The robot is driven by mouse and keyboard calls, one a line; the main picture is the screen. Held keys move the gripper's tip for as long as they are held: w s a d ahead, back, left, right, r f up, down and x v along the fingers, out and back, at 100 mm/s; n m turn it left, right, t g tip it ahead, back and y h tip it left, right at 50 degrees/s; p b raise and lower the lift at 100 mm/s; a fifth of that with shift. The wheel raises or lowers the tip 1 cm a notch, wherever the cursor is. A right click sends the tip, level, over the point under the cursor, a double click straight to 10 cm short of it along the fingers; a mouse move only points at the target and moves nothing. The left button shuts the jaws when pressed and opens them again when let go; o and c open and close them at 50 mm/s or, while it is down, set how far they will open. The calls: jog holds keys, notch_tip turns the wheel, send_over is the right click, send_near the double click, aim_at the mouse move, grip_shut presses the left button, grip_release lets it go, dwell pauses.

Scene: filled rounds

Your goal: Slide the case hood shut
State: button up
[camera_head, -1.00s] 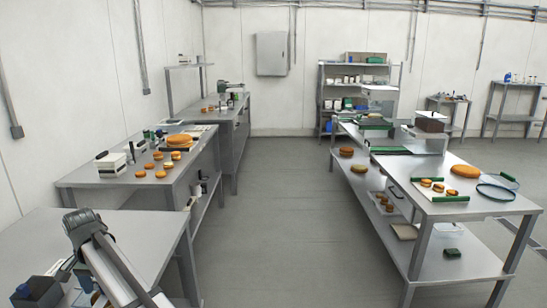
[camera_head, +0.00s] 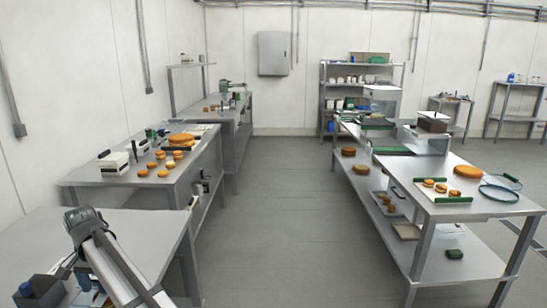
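I cannot make out for certain which thing is the case with the hood. A pale, box-like case (camera_head: 382,99) stands at the far end of the right-hand bench. Nearer on that bench is a grey stand with a dark brown block (camera_head: 433,122) on top. Both are small in the picture, and I cannot tell whether any hood on them is open or shut. My arm shows at the lower left, over the near left table, far from both. My gripper's fingers do not show clearly in the picture.
A clear grey floor aisle (camera_head: 270,220) runs between the benches. The left bench (camera_head: 90,176) bears several orange rounds and a white box (camera_head: 113,162). The right-hand bench (camera_head: 470,208) bears more rounds and a clear ring-shaped thing (camera_head: 499,193). A wall cabinet (camera_head: 273,54) hangs behind.

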jog(key=shift+w+a+r, duration=0.1)
jog(key=shift+r, duration=2.9)
